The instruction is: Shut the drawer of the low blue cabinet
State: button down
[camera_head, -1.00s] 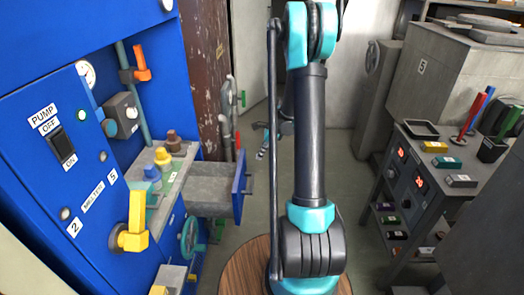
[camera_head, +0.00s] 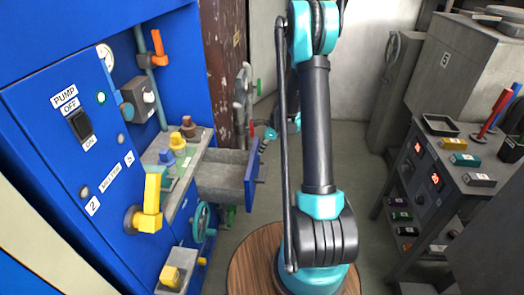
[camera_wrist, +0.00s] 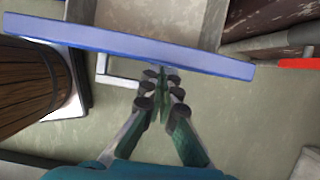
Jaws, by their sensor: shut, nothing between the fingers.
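The low blue cabinet (camera_head: 184,222) is at the left in the head view. Its grey drawer (camera_head: 222,172) stands pulled out to the right, with a blue front panel (camera_head: 251,172). In the wrist view, the blue front (camera_wrist: 150,48) crosses the upper part, with the grey drawer box behind it. A pale bent bar (camera_wrist: 120,80), perhaps its handle, shows below it. My gripper (camera_head: 266,138) is by the far end of the front panel. In the wrist view, my gripper (camera_wrist: 158,76) is shut and empty, its tips close to the panel; I cannot tell whether they touch.
Small bottles (camera_head: 180,145) stand on the counter above the drawer. A yellow lever (camera_head: 151,195) and a green-blue handwheel (camera_head: 201,221) stick out nearby. A grey bench (camera_head: 440,150) stands at the right.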

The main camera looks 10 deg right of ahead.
jog(key=w+a, duration=0.3)
jog(key=a, duration=0.6)
jog(key=w+a, duration=0.3)
jog(key=a, duration=0.6)
jog(key=s+d+r, duration=0.3)
jog(key=d+r, duration=0.4)
jog(key=r, duration=0.2)
jog(key=s+a+r+h, duration=0.1)
jog(key=s+a, duration=0.2)
jog(key=s, duration=0.4)
jog(key=s+a+h, duration=0.1)
jog(key=s+a, duration=0.2)
jog(key=s, duration=0.3)
jog(key=w+a+f, duration=0.1)
jog(key=a+f, duration=0.4)
jog(key=f, duration=0.4)
jog(key=shift+w+a+f+g, duration=0.25)
jog(key=shift+w+a+g, duration=0.05)
jog(key=shift+a, duration=0.1)
